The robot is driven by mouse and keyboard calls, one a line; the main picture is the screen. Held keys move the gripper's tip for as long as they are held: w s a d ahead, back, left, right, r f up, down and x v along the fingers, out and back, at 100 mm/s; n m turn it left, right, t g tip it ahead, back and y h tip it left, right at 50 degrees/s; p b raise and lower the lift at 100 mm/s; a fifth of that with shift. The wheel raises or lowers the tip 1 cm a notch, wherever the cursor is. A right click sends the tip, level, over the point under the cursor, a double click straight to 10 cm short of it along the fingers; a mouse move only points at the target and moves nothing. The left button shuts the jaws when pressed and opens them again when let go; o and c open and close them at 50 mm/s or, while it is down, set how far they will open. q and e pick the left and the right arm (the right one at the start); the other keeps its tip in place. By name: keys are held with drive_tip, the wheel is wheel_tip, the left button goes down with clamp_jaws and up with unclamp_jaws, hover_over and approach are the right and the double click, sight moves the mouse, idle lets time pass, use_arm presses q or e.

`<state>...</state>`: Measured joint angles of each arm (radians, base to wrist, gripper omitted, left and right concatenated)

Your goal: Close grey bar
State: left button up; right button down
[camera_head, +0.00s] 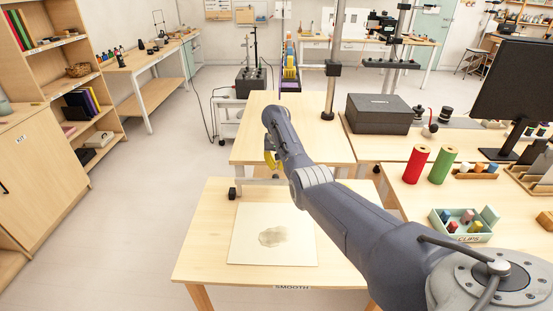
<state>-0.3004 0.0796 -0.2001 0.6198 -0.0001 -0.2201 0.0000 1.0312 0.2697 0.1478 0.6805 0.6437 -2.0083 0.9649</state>
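My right arm comes in from the lower right and reaches over the near table (205,235). My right gripper (271,158) shows a yellow part and is seen from behind; whether its fingers are open or shut is unclear. A light grey bar (258,182) lies along the far edge of the near table, with a dark block (232,193) at its left end. My arm hides part of its right side. The gripper appears above the bar in the picture; contact cannot be told. My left gripper is not in view.
A pale sheet (245,248) with a greyish patch lies on the near table, above a "SMOOTH" label. Red (416,163) and green (442,164) spools and a clips tray (462,236) stand on the right table. A dark grey box (379,112) is behind. Floor at left is clear.

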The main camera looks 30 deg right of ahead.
drive_tip(key=shift+d+f, duration=0.1)
drive_tip(key=shift+f, duration=0.75)
drive_tip(key=shift+s+a+r, duration=0.1)
drive_tip(key=shift+s+a, duration=0.15)
drive_tip(key=shift+a, duration=0.1)
drive_tip(key=shift+s+a+r, duration=0.2)
drive_tip(key=shift+s+a, duration=0.2)
drive_tip(key=shift+s, duration=0.25)
drive_tip(key=shift+s+a+r, duration=0.2)
drive_tip(key=shift+s+a, duration=0.2)
drive_tip(key=shift+s, duration=0.2)
drive_tip(key=shift+a, duration=0.1)
